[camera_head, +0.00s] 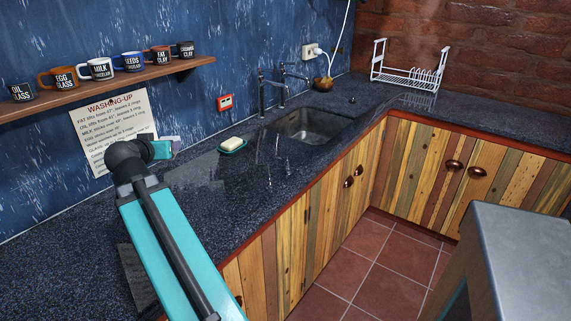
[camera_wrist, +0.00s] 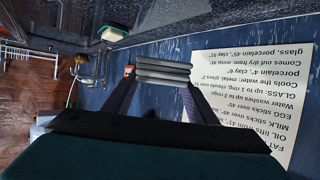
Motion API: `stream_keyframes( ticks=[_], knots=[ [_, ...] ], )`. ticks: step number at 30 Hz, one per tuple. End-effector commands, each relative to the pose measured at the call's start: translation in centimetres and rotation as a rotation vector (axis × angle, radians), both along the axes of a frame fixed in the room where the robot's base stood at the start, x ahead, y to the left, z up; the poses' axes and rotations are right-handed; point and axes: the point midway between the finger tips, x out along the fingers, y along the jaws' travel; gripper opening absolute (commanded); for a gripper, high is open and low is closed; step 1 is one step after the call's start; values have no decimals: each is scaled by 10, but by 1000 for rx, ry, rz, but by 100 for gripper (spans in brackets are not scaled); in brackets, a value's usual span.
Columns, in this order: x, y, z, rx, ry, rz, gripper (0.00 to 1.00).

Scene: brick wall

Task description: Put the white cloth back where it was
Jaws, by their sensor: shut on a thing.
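My gripper (camera_head: 168,148) is held above the counter at the left, in front of the washing-up notice. In the wrist view, which is upside down, my gripper (camera_wrist: 163,77) is shut on a pale grey, folded-looking thing (camera_wrist: 163,68) between the fingertips. It looks like the white cloth, seen in shade, but its full shape is hidden. In the head view only a small pale edge shows at the fingertips. No other white cloth is visible.
A notice (camera_head: 112,128) leans on the blue wall. A shelf (camera_head: 120,80) holds several labelled mugs. A green dish (camera_head: 233,146) with soap stands on the counter (camera_head: 205,185). Behind it are a sink (camera_head: 308,125) and tap. A white rack (camera_head: 408,75) stands at the back right.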

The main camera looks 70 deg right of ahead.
Motion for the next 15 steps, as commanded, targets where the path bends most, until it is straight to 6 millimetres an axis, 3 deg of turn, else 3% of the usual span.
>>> stream_keyframes(
  ticks=[1, 6, 15],
  knots=[
    [-15, -16, -9, -3, -1, -38, 28],
    [-64, -60, -18, -4, -4, -153, 28],
    [-156, -123, -36, -5, -5, -340, 28]
  ],
)
